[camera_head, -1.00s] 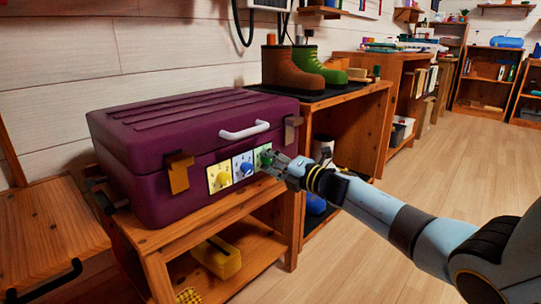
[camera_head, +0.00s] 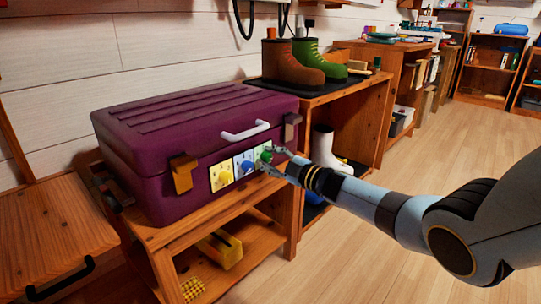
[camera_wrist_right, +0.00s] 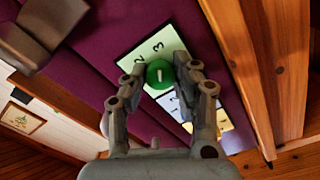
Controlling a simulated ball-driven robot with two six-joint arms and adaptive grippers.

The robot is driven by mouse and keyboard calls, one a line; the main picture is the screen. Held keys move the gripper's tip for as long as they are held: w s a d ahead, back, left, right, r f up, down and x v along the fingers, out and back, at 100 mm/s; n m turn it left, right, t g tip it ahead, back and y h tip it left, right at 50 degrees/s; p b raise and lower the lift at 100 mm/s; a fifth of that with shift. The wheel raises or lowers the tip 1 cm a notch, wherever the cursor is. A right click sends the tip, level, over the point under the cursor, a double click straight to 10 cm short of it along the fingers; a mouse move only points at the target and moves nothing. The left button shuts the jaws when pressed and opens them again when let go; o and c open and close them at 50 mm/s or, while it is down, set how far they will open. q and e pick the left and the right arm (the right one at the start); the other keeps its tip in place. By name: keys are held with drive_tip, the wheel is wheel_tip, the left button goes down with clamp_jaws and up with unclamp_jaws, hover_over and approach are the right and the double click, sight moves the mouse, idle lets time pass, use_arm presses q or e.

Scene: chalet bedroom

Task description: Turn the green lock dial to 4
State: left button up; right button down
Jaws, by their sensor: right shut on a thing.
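The purple suitcase (camera_head: 200,135) sits on a wooden bench. Its front carries yellow, blue and green dials. The green dial (camera_head: 265,154) is the rightmost one, on a pale green plate. It also shows in the right wrist view (camera_wrist_right: 159,74), with a white mark on its face; the digits 2 and 3 are readable on the plate beside it. My right gripper (camera_head: 275,158) is at the green dial, its two fingers shut on opposite sides of it. The fingers hide part of the plate. My left gripper is out of view.
The yellow dial (camera_head: 221,176) and blue dial (camera_head: 245,167) sit close to the left of the green one. A white handle (camera_head: 245,131) is above, and latches (camera_head: 183,173) flank the dials. Boots stand on the shelf behind. The floor at right is open.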

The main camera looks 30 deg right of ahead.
drive_tip(key=m+p, duration=0.1)
drive_tip(key=m, duration=0.3)
drive_tip(key=shift+d, duration=0.1)
drive_tip(key=m, duration=0.3)
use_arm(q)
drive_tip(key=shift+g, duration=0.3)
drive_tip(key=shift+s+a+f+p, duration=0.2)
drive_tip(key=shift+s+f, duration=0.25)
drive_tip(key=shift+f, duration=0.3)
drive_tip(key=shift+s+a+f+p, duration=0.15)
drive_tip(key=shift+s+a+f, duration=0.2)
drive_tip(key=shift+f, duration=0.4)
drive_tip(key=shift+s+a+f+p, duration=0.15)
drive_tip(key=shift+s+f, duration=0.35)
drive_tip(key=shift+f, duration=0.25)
use_arm(e)
drive_tip(key=shift+f+m, duration=0.15)
drive_tip(key=shift+m, duration=1.95)
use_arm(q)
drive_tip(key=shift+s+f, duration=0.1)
use_arm(e)
drive_tip(key=shift+s, duration=0.1)
drive_tip(key=c, duration=1.2)
unclamp_jaws()
drive_tip(key=shift+o, duration=1)
